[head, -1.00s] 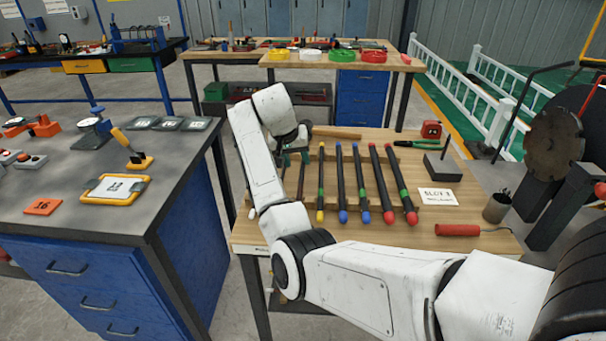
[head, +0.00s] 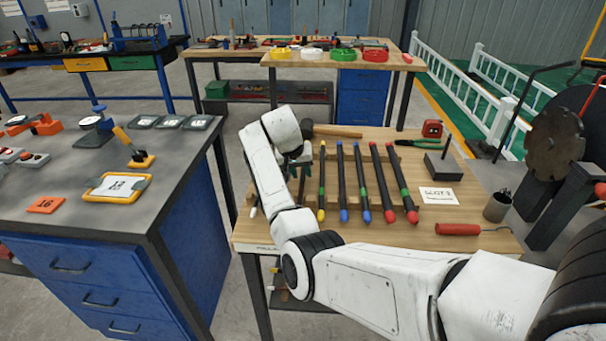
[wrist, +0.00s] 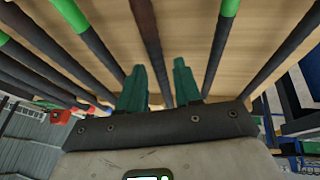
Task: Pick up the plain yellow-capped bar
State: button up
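Several long dark bars with coloured caps lie side by side on a wooden rack. One yellow-capped bar (head: 321,175) shows in the head view, with a green band, so it is not plain. No plain yellow cap is visible; bars to its left are partly hidden by my arm. My gripper (head: 297,172) is over that left part of the rack. In the wrist view, my gripper's (wrist: 160,85) two teal fingers are apart.
A green-banded bar (wrist: 222,40) lies close beside the right finger in the wrist view. Blue-capped (head: 342,180) and red-capped bars (head: 379,180) lie to the right. A white card (head: 438,196) and red cylinder (head: 458,229) lie on the wooden table. A dark bench (head: 60,200) stands left.

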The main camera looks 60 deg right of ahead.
grip_shut()
jog(key=shift+r, duration=0.25)
dwell(0.4)
